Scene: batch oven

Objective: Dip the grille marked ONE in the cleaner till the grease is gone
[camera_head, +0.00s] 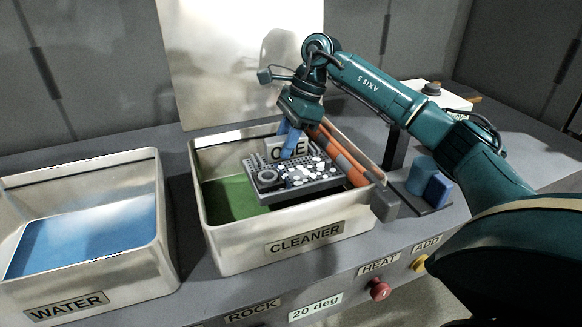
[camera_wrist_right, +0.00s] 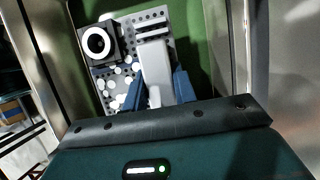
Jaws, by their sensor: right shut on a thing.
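The grille (camera_head: 322,186) is a dark perforated plate with a round ring and many white blobs on it. A tag reading ONE, partly covered by my fingers, stands up from its back. My right gripper (camera_head: 291,143) is shut on the grille's upright grey handle; its blue fingers flank the handle in the right wrist view (camera_wrist_right: 157,88). The grille hangs inside the CLEANER tub (camera_head: 250,262), which holds green liquid (camera_head: 232,200). I cannot tell whether its underside touches the liquid; its top face is clear. My left gripper is not in view.
The WATER tub (camera_head: 115,272) with blue liquid stands to the left. An orange-striped bar (camera_head: 343,158) runs along the cleaner tub's right side. Blue blocks (camera_head: 438,190) stand to the right. A red HEAT knob (camera_head: 380,290) and yellow ADD knob (camera_head: 419,264) are in front.

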